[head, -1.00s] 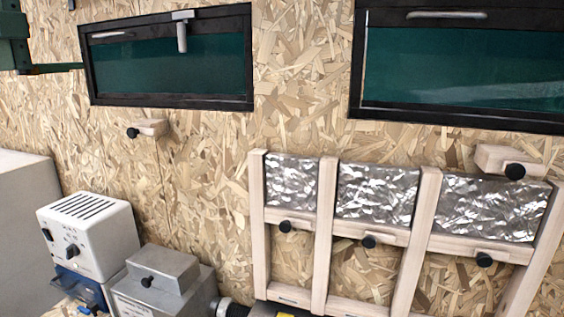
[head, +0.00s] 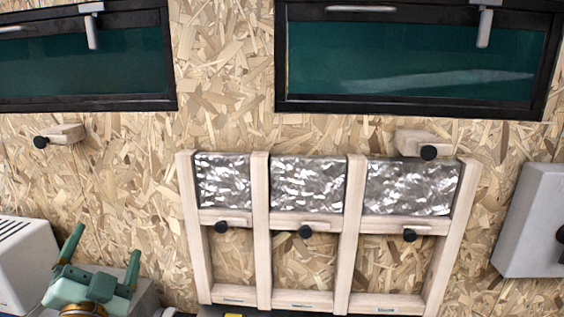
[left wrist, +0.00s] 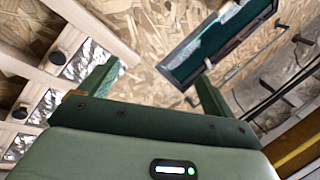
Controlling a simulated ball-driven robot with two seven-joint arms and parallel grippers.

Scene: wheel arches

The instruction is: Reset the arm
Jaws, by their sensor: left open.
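My left gripper (head: 103,262) shows at the lower left of the head view, green, with its two fingers spread apart and pointing up. Nothing is between the fingers. In the left wrist view the same gripper (left wrist: 152,88) is open and empty, with the chipboard wall and a dark-framed window behind it. The fingers look clear of the wall. My right gripper is in neither view.
A wooden frame (head: 260,245) with shiny metal panels and black knobs stands against the wall. Dark-framed windows (head: 410,62) are above. A grey box (head: 533,220) is at the right. A white appliance (head: 22,268) is at the lower left, near my gripper.

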